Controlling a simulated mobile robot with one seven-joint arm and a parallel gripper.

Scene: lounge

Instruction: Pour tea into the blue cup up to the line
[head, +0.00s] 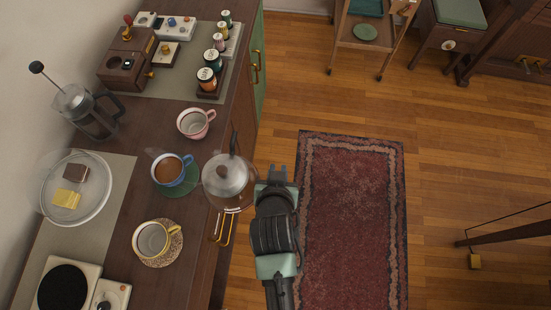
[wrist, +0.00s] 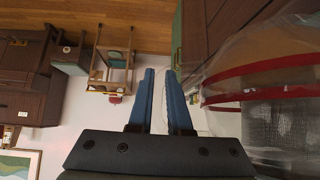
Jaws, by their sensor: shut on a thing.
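The blue cup (head: 172,170) stands on the dark wooden counter in the head view, with brown tea in it. I cannot make out its line. The clear glass teapot (head: 228,180) with a grey metal lid is just right of the cup, by the counter's right edge. My gripper (head: 267,187) is at the teapot's right side, shut on it, apparently at the handle; the hold itself is hard to see. In the wrist view my two blue fingers (wrist: 165,90) are close together, and the teapot's glass (wrist: 270,85) with red bands fills the right side.
A pink cup (head: 196,123) stands behind the blue cup, and a yellow cup (head: 152,240) on a patterned coaster stands in front. A French press (head: 92,113) and a plate (head: 100,200) are to the left. The floor right of the counter is open, with a red rug (head: 350,220).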

